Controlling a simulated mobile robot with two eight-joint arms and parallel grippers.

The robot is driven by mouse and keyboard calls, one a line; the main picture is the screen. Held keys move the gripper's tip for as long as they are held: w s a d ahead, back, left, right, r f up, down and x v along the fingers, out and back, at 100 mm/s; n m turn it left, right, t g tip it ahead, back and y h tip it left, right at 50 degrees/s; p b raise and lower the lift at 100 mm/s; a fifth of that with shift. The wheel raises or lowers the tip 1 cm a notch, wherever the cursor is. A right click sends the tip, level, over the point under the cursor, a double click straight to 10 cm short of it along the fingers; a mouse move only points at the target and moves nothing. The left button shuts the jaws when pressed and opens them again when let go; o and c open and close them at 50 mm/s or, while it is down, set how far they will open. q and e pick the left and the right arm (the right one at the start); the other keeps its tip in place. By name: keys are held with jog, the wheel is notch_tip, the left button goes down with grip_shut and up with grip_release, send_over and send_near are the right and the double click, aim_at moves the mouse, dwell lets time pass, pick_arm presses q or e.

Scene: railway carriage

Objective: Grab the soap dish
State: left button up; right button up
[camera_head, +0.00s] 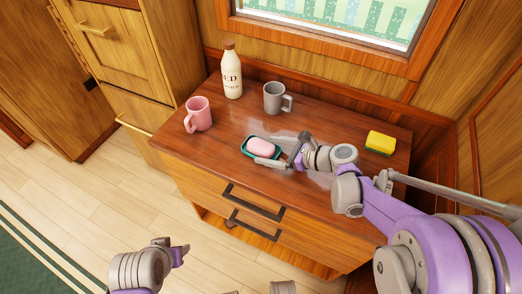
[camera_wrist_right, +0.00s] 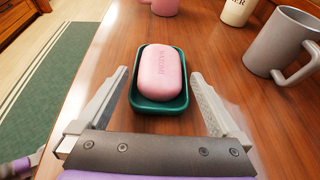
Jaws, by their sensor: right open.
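The soap dish (camera_head: 247,148) is a dark green tray on the wooden cabinet top, with a pink bar of soap (camera_head: 262,146) lying in it. The dish also shows in the right wrist view (camera_wrist_right: 160,108), with the soap (camera_wrist_right: 160,73) on top. My right gripper (camera_head: 279,149) is open at the dish. In the right wrist view its two fingers (camera_wrist_right: 160,100) stand on either side of the dish, with a gap on each side. My left gripper (camera_head: 180,252) is low at the front left, away from the cabinet; its jaws cannot be made out clearly.
A pink mug (camera_head: 198,114), a cream bottle (camera_head: 232,72) and a grey mug (camera_head: 275,98) stand behind and left of the dish. A yellow and green sponge (camera_head: 380,142) lies at the right. The front left of the cabinet top (camera_head: 190,145) is clear.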

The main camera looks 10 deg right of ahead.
jog(key=shift+x, duration=1.1)
jog(key=shift+d, duration=0.1)
jog(key=c, duration=1)
